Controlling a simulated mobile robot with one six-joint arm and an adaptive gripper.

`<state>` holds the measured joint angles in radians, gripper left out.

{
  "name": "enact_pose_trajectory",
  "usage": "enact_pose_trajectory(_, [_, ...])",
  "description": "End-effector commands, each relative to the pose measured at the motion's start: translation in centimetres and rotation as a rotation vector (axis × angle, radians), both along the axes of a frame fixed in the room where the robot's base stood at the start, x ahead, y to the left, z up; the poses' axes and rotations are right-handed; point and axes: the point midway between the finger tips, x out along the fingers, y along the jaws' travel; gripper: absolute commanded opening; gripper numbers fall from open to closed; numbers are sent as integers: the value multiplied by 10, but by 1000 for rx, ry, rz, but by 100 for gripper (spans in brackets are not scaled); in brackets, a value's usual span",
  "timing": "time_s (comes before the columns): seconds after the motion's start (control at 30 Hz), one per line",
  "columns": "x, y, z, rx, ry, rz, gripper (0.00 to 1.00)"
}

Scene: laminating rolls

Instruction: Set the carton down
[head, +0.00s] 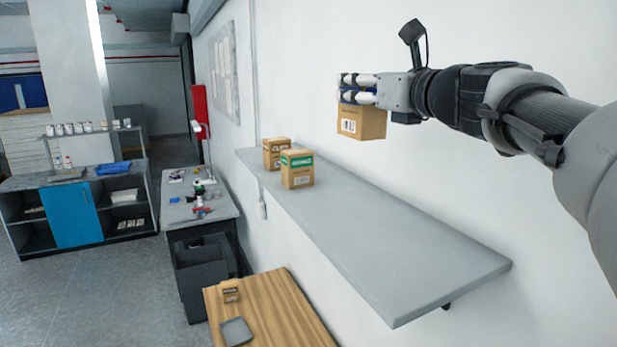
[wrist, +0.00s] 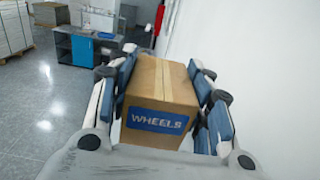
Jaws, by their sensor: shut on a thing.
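A brown carton (head: 362,123) with a white label hangs in my gripper (head: 358,88), above the grey wall shelf (head: 400,255). In the wrist view the carton (wrist: 162,85) shows a blue panel reading WHEELS and sits between the two fingers of my gripper (wrist: 163,95), which press on its sides. A gap shows between the carton and the shelf in the head view. The carton looks roughly upright.
Two other cartons stand toward the shelf's far end: one with a green band (head: 297,170) and a plain brown one (head: 275,153) behind it. The shelf's near half is bare. A wooden table (head: 285,310) with a small box (head: 231,291) and a grey tray (head: 236,331) is below.

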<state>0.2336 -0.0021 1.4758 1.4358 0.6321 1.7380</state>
Motion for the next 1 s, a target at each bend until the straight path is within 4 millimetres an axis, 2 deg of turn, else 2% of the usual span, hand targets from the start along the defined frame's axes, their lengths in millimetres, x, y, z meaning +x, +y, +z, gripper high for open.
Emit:
enact_pose_trajectory(0.07, [-2, 1, -3, -1, -4, 1, 9])
enact_pose_trajectory(0.17, [-2, 1, -23, 1, -1, 0, 9])
enact_pose_trajectory(0.4, [-2, 1, -90, 2, 2, 0, 9])
enact_pose_trajectory(0.6, [-3, 1, -136, 2, 1, 1, 9])
enact_pose_trajectory(0.87, [-3, 1, -160, 1, -2, 1, 9])
enact_pose_trajectory(1.0, [-3, 1, -183, 1, 0, 1, 9])
